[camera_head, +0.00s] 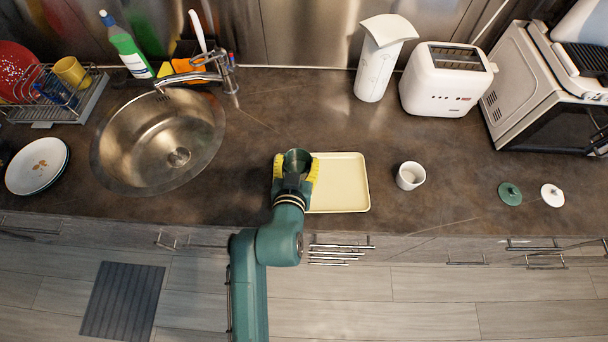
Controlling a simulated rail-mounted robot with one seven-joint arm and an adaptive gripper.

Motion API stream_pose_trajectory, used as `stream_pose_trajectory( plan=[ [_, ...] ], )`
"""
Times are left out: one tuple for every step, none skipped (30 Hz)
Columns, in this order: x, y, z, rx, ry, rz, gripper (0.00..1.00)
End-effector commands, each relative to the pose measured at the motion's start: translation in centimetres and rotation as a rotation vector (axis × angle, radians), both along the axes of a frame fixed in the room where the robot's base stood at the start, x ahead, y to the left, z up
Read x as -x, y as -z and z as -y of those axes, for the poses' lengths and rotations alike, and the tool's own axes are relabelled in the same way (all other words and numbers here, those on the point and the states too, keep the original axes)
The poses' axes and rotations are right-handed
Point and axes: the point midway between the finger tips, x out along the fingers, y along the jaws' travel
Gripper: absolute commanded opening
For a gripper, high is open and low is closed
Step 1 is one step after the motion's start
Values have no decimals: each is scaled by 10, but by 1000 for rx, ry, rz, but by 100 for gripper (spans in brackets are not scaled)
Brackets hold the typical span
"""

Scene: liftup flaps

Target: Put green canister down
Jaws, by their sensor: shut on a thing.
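The green canister (297,158) is open at the top and looks upright. My gripper (296,166), with yellow finger pads, is shut on it, one finger on each side. The canister is over the left edge of a pale yellow tray (345,184) on the dark counter. The canister's base is hidden by my gripper, so I cannot tell whether it touches the tray or the counter. A green lid (510,194) lies on the counter at the right.
A white canister (410,176) stands right of the tray, and a white lid (552,195) lies farther right. The sink (140,150) and faucet (205,75) are left. A toaster (445,80) and white jug (378,70) stand behind. The tray's right part is clear.

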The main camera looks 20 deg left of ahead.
Motion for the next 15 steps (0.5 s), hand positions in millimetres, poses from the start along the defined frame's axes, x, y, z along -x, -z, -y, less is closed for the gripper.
stream_pose_trajectory(
  plan=[
    [0,10,0,1,0,1,27],
    [0,13,0,-1,0,2,27],
    [0,19,0,0,0,1,27],
    [0,25,0,0,0,1,27],
    [0,32,0,0,0,0,27],
    [0,40,0,1,0,-1,27],
    [0,46,0,1,0,0,27],
    [0,52,0,1,0,0,27],
    [0,57,0,0,0,1,27],
    [-1,60,0,-1,0,2,27],
    [-1,61,0,-2,0,3,27],
    [-1,62,-1,-2,-1,5,27],
    [-1,62,-1,-2,-1,5,27],
    [-1,61,-1,-2,-1,6,27],
    [-1,61,-1,-2,-1,5,27]
  ],
)
